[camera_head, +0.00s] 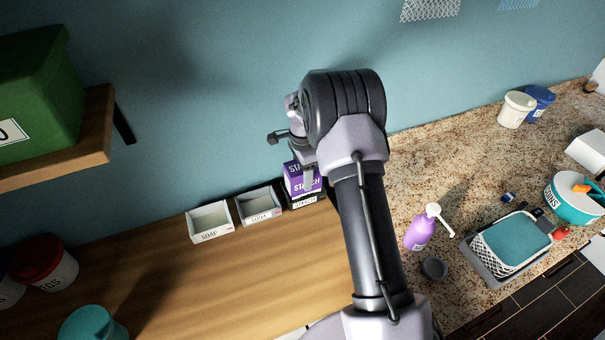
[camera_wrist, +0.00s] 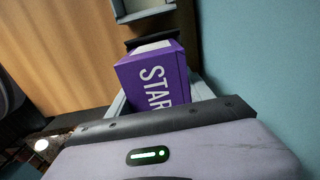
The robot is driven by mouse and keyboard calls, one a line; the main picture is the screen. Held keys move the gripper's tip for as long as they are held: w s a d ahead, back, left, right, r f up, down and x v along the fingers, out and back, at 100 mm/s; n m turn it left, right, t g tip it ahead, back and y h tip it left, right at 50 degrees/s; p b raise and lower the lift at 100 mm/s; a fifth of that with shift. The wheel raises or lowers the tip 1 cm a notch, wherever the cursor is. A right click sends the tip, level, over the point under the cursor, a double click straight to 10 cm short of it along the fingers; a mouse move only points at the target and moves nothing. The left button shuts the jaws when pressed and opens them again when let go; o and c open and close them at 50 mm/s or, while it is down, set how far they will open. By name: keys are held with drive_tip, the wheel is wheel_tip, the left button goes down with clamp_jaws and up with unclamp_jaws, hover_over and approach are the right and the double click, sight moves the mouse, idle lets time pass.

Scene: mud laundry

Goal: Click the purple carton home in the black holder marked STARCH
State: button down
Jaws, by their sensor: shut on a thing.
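The purple carton (camera_head: 294,184), with white STARCH lettering, stands against the back wall at the right end of the tray row. It also shows in the wrist view (camera_wrist: 150,78). My gripper (camera_head: 307,175) is shut on it from above. The black holder marked STARCH (camera_head: 307,201) is directly below the carton in the head view, and its dark edge shows beyond the carton in the wrist view (camera_wrist: 152,40). The carton's lower end is at the holder; I cannot tell how deep it sits. My wrist and arm hide part of the carton's right side.
Two pale trays, one marked SOAP (camera_head: 210,222) and another (camera_head: 260,207), stand left of the holder. The wooden top (camera_head: 270,270) in front is clear. A purple pump bottle (camera_head: 419,233) stands on the granite counter right of my arm. A shelf (camera_head: 60,160) juts out upper left.

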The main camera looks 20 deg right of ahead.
drive_tip(key=shift+c, duration=1.6)
unclamp_jaws()
wheel_tip(320, 180, up, 18)
drive_tip(key=p, duration=0.2)
drive_tip(key=shift+f+p, duration=0.25)
drive_tip(key=shift+p, duration=0.05)
drive_tip(key=s+a+r+n+t+b, duration=0.2)
drive_tip(key=s+a+r+n+b, duration=0.1)
drive_tip(key=s+a+b, duration=0.3)
drive_tip(key=s+a+r+n+t+b, duration=0.1)
drive_tip(key=s+a+r+n+b, duration=0.15)
drive_tip(key=s, duration=0.45)
drive_tip(key=s+a+f+n+t+y+b, duration=0.1)
drive_tip(key=s+a+f+n+b, duration=0.2)
drive_tip(key=s, duration=0.6)
drive_tip(key=s+a+f+n+t+y+b, duration=0.1)
drive_tip(key=s+a+f+n+b, duration=0.3)
drive_tip(key=s, duration=0.6)
wheel_tip(320, 180, down, 2)
drive_tip(key=shift+f+n+t+b, duration=0.15)
drive_tip(key=shift+n+t+b, duration=0.25)
drive_tip(key=shift+n+b, duration=0.2)
